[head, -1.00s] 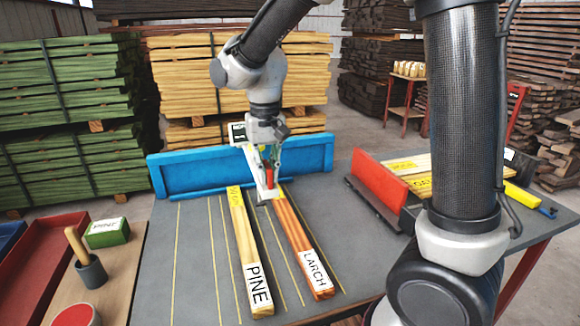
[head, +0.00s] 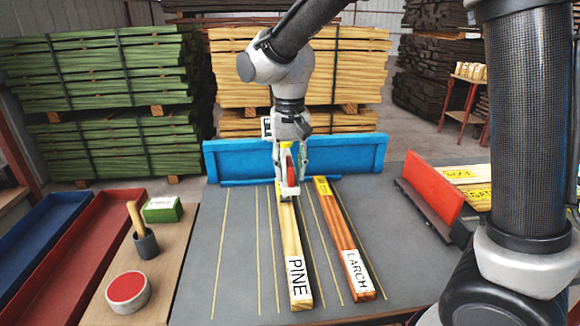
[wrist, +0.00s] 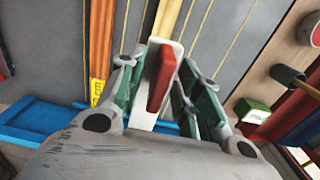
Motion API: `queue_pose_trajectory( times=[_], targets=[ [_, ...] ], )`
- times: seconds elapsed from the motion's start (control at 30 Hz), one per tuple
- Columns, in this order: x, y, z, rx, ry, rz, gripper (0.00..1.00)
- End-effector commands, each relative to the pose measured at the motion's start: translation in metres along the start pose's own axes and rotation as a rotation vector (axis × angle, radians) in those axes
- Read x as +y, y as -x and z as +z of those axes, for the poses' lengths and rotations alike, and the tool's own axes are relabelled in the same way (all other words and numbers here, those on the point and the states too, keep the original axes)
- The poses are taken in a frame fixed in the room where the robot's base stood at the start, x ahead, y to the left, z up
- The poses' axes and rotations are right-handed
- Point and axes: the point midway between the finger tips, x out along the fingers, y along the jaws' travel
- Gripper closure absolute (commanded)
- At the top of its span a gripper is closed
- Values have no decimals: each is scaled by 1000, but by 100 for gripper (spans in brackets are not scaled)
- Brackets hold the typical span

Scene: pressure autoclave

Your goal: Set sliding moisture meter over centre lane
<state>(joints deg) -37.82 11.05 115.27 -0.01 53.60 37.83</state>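The sliding moisture meter has a red upright handle on a white plate; it shows in the head view (head: 289,192) and the wrist view (wrist: 162,80). My gripper (head: 290,170) is shut on the red handle, which stands between the green-padded fingers in the wrist view (wrist: 158,88). The meter is over the far end of the pale PINE board (head: 293,250); I cannot tell if its plate touches the wood. The orange LARCH board (head: 347,240) lies to the right. Yellow lines mark lanes on the grey table (head: 238,260); left lanes are bare.
A blue fence (head: 240,157) runs along the table's far edge, close behind my gripper. A red stop (head: 430,187) stands at right. A side bench at left holds a green box (head: 163,210), a dark cup (head: 146,243) and a red-topped tub (head: 128,290).

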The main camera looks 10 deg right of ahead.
Motion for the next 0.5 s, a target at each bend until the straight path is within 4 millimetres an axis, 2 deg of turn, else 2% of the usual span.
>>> queue_pose_trajectory(
  times=[0.13,0.23,0.5],
  targets=[
    [0,2,0,0,0,0,66],
    [0,13,0,1,0,-1,66],
    [0,72,0,3,0,-2,66]
  ],
)
